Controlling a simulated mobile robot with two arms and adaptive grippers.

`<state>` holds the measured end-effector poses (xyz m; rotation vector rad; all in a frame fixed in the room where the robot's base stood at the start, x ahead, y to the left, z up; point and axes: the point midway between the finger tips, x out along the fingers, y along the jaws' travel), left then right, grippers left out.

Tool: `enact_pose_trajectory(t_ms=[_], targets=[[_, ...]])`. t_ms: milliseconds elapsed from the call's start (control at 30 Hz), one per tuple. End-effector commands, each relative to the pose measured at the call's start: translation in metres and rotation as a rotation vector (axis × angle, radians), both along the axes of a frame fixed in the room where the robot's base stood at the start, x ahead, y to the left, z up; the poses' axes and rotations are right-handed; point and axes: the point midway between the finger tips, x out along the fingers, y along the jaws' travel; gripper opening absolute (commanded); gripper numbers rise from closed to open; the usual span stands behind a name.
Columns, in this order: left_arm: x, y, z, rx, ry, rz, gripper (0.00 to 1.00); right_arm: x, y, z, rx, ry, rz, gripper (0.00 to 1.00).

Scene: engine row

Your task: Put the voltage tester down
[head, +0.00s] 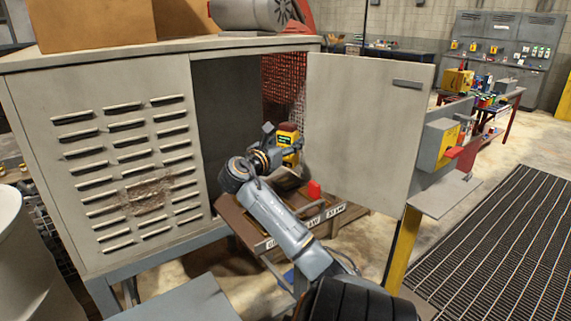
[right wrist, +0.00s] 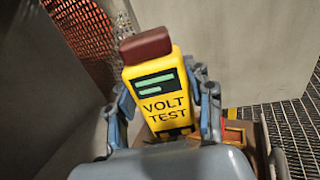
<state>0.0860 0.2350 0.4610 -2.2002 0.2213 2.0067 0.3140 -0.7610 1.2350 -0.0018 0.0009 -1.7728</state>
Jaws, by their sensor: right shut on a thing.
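The voltage tester (head: 288,138) is a yellow box with a dark red top, in front of the open cabinet. In the right wrist view the tester (right wrist: 158,92) faces me, with two green display bars and the words VOLT TEST. My right gripper (right wrist: 165,108) is shut on it, with a finger on each side. In the head view my right gripper (head: 278,148) holds it upright above a brown wooden tray (head: 262,240) with labels along its front. Whether the tester touches anything below is hidden. My left gripper is in neither view.
The grey cabinet (head: 222,100) with a louvred side stands left of the gripper, its door (head: 365,130) swung open on the right. Floor grating (head: 500,240) lies at right.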

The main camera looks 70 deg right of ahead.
Motion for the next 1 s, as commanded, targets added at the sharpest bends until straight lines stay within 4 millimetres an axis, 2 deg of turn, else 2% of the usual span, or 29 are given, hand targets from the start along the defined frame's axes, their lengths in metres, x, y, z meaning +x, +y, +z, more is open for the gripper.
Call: enact_pose_trajectory(t_ms=[33,200,433,767,900,1000], targets=[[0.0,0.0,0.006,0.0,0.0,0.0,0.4,0.004,-0.012,-0.002,0.002,0.003,-0.003,0.12],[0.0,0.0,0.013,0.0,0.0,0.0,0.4,0.018,-0.044,-0.018,0.002,0.001,-0.001,0.12],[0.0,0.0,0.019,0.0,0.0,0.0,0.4,0.031,-0.074,-0.059,0.001,0.001,0.001,0.12],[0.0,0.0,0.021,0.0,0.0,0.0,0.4,0.038,-0.09,-0.082,0.002,0.001,0.002,0.12],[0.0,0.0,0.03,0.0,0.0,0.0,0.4,0.038,-0.089,-0.102,0.001,0.001,0.003,0.12],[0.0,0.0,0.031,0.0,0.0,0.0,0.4,0.038,-0.089,-0.108,-0.001,-0.001,0.004,0.12]])
